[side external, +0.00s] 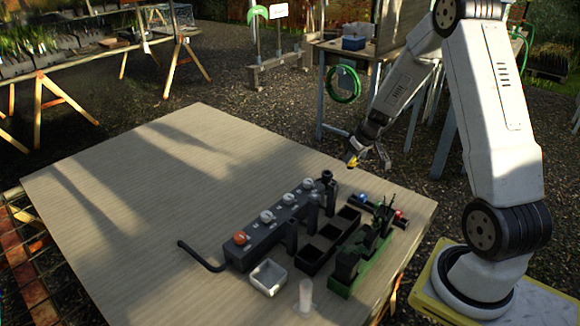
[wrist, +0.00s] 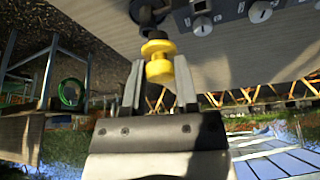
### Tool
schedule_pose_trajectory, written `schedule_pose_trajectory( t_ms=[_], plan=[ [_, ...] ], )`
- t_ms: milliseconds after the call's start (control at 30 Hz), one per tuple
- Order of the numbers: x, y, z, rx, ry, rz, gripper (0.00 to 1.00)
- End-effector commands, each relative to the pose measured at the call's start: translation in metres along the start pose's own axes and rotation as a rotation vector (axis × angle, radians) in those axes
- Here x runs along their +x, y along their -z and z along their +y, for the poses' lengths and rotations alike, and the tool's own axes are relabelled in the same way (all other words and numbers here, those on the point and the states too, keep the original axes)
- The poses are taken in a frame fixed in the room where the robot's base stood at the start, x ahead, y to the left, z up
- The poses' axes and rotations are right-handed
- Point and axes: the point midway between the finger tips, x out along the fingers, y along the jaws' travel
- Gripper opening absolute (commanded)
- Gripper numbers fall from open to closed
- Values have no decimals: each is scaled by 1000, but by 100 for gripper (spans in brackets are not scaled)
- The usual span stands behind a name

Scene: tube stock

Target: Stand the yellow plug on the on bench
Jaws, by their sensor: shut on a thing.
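The yellow plug (wrist: 158,62) is a short yellow piece with a flanged end, seen close up in the wrist view. My gripper (wrist: 160,88) is shut on it, with one finger on each side. In the side external view the plug (side external: 352,161) is a small yellow spot at the tip of my gripper (side external: 367,158). My gripper holds it in the air above the far right part of the bench (side external: 150,200). The plug's lower end and exact tilt are hard to tell.
A dark manifold (side external: 270,236) with white knobs and an orange knob (side external: 240,238) stands on the bench. Beside it are a black compartment tray (side external: 312,262), a green rack (side external: 352,280), a white square dish (side external: 268,277) and a clear tube (side external: 305,296). The bench's left half is clear.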

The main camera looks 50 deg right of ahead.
Motion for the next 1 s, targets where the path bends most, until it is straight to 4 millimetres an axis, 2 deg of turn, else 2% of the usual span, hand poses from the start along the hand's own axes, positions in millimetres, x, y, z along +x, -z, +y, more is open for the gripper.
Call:
schedule_pose_trajectory(
  t_ms=[167, 367, 1000],
  plan=[
    [3, 1, 1, 0, 0, 0, 0],
    [17, 4, 8, 3, 1, -2, 0],
    [118, 8, 46, 3, 0, -1, 0]
  ],
)
